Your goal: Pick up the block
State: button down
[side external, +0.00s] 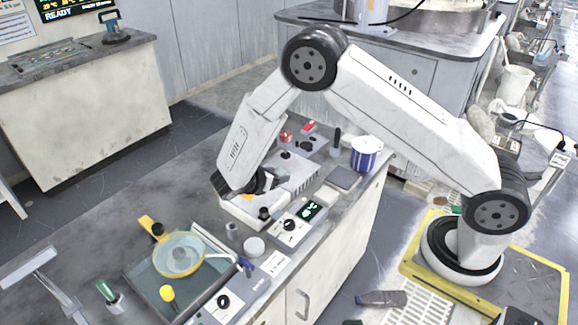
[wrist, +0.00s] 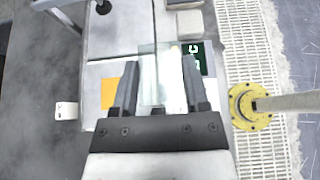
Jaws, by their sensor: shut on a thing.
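In the wrist view, a pale, see-through block (wrist: 161,88) stands between the two dark fingers of my gripper (wrist: 160,62). The fingers are shut on it, and its far end reaches slightly past their tips. In the side external view, my gripper (side external: 257,184) points down at the light grey machine (side external: 240,212) on the bench. The block cannot be made out there, and the fingertips are partly hidden. I cannot tell whether the block touches the surface below.
A control box with a green display (side external: 309,210) sits close right of my gripper. Bare bench (side external: 120,235) lies to the left.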

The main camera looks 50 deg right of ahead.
jog(key=shift+s+a+r, duration=0.1)
jog(key=shift+s+r, duration=0.2)
jog(key=shift+s, duration=0.35)
jog(key=shift+s+r, duration=0.25)
jog(key=shift+s, duration=0.35)
